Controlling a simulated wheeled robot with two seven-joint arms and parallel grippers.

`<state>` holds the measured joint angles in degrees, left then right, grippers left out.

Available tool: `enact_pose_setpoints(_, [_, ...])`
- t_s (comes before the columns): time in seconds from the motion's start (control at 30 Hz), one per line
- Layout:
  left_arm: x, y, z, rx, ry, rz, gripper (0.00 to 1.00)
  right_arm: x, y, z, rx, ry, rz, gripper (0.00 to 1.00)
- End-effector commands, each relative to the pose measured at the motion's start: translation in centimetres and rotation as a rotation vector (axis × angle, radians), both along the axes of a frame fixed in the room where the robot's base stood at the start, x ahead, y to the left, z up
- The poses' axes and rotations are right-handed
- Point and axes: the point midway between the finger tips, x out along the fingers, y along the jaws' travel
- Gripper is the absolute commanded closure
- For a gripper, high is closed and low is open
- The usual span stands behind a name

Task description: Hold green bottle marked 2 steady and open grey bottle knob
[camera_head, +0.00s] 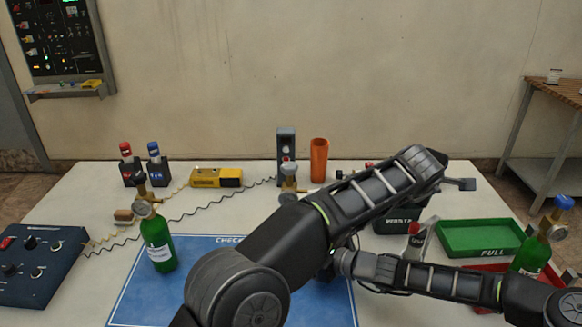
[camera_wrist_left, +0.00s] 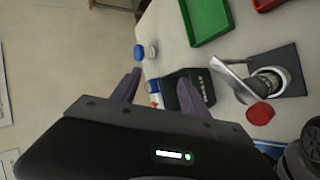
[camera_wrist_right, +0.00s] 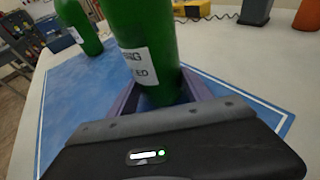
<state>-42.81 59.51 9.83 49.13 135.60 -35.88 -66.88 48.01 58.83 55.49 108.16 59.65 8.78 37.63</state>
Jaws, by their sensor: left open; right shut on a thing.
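My right gripper (camera_wrist_right: 155,95) is shut on a green bottle (camera_wrist_right: 150,45) with a white label, upright over the blue mat; its number is not readable. In the head view my left arm hides this bottle's body. A brass valve with a greyish top (camera_head: 290,183) shows above that arm, apparently this bottle's. My left gripper (camera_head: 462,184) is open and empty, high at the right, away from the valve. The left wrist view shows its spread fingers (camera_wrist_left: 155,88). A second green bottle (camera_head: 160,245) with a dark knob stands at the mat's left edge.
A third green bottle with a blue knob (camera_head: 532,255) stands at the right. A green tray (camera_head: 480,236) and a dark bin (camera_head: 400,222) are near it. An orange cup (camera_head: 319,160) and a grey device (camera_head: 286,150) stand behind. A control box (camera_head: 40,265) is at left.

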Motion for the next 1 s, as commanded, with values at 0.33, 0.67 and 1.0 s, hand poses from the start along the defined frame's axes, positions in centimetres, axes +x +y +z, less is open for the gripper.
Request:
enact_pose_setpoints(0.33, [-0.5,3.5,1.4,-0.325,0.114,-0.053,0.47,0.0,0.0,0.1,0.001,0.0,0.001,0.65])
enact_pose_setpoints(0.67, [-4.9,10.7,16.3,-0.705,-0.003,-0.174,0.47,0.0,0.0,0.0,0.001,-0.001,0.0,0.65])
enact_pose_setpoints(1.0, [-1.1,29.5,8.2,-1.053,0.531,0.102,0.47,0.0,0.0,0.1,0.0,-0.001,0.001,0.65])
